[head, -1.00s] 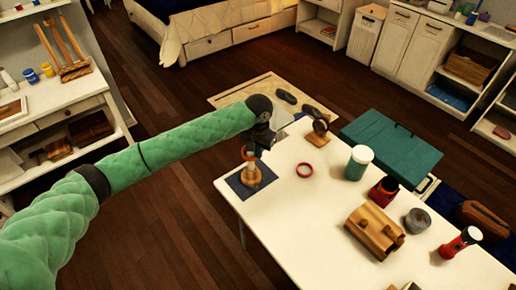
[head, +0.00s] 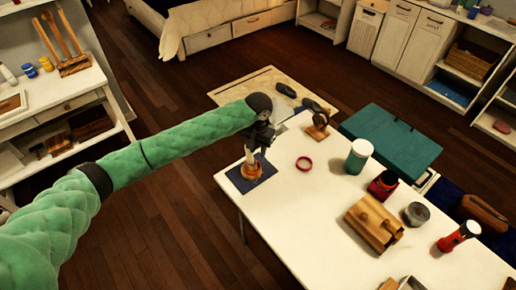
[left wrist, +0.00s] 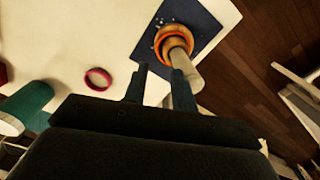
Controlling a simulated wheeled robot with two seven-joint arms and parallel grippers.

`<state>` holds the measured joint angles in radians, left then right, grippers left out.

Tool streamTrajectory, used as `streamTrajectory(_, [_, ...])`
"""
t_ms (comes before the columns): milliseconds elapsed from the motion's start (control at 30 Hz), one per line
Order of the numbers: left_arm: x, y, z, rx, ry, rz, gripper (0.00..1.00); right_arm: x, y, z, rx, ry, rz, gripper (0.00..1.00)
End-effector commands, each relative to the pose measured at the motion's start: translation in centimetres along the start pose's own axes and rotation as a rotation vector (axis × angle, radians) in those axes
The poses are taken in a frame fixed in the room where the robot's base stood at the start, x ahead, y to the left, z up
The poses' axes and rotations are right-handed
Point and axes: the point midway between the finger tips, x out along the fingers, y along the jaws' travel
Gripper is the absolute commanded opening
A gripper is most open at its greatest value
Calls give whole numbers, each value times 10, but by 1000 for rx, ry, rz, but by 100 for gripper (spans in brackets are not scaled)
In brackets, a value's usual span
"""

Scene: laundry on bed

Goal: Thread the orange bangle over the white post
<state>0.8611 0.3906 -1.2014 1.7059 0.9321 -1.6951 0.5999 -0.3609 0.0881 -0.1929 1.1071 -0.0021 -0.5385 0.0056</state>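The orange bangle (head: 251,173) is around the white post (head: 249,156), low down at its wooden base on a dark blue mat (head: 236,180). In the left wrist view the orange bangle (left wrist: 160,44) circles the foot of the white post (left wrist: 189,70). My left gripper (head: 254,144) is above, near the post's upper end. In the left wrist view its two fingers (left wrist: 157,84) are apart, with no bangle between them, and one finger overlaps the post in the picture. My right gripper is not in view.
A dark pink bangle (head: 304,164) lies flat on the white table (head: 290,205). A green jar with a white lid (head: 357,157), a red container (head: 382,186) and a wooden box (head: 373,224) stand to the right. A wooden stand with a dark ring (head: 318,126) is at the far edge.

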Motion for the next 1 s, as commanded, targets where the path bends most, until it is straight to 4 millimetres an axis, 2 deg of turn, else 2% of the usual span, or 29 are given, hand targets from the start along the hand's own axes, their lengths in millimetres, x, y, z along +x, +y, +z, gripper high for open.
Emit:
streamTrajectory(267, [-8,0,-1,0,2,1,27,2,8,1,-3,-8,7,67])
streamTrajectory(367, [-20,0,0,1,2,0,27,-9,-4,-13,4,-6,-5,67])
streamTrajectory(700, [-66,0,0,0,1,0,27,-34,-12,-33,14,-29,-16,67])
streamTrajectory(1000, [-78,0,0,-1,0,0,27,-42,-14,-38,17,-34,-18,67])
